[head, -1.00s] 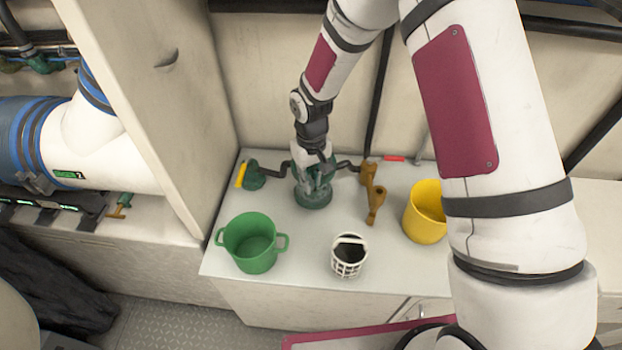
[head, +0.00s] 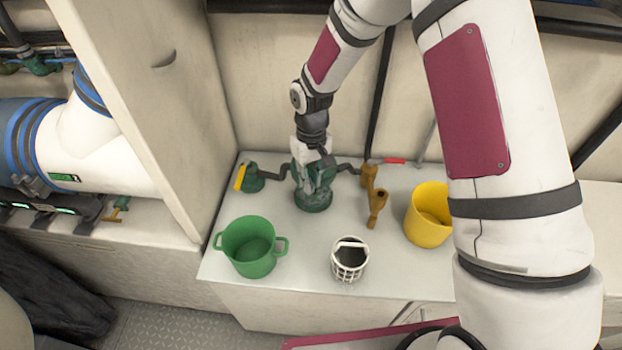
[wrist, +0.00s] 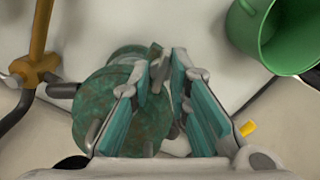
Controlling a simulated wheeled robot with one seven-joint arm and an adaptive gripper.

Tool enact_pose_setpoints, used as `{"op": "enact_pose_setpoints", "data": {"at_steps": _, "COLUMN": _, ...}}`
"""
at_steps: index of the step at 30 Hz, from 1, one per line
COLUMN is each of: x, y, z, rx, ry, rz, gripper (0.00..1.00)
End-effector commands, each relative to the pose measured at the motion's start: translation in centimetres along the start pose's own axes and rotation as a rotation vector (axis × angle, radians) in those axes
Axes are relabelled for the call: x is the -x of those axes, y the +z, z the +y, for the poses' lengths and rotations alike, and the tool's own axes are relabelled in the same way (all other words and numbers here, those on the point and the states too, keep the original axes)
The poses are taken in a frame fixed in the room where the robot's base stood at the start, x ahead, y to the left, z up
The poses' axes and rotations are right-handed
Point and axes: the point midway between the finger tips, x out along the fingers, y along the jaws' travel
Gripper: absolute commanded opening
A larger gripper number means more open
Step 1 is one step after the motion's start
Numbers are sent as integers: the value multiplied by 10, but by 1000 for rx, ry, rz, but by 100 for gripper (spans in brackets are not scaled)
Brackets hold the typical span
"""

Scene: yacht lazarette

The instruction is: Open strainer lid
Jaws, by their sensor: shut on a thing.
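The green, weathered strainer (head: 313,203) stands upright on the pale bench top, with pipes joining it at both sides. My gripper (head: 315,185) points down over its top and covers most of it in the head view. In the wrist view, the round mottled green lid (wrist: 105,110) shows beside my fingers. My gripper (wrist: 164,68) is shut there on a small dark bar at the lid. The fingers hide part of the lid. I cannot tell if the lid is seated or lifted.
A green two-handled pot (head: 250,247) stands front left, a white mesh basket (head: 349,262) front centre and a yellow bucket (head: 428,216) right. A yellow-handled valve (head: 250,178) is left of the strainer; a brown fitting (head: 376,205) and red handle (head: 394,161) are right.

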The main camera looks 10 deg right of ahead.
Motion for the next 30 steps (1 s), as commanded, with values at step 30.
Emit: {"op": "enact_pose_setpoints", "data": {"at_steps": 30, "x": 2, "y": -2, "z": 1, "rx": -1, "ry": 2, "rz": 7, "gripper": 38}}
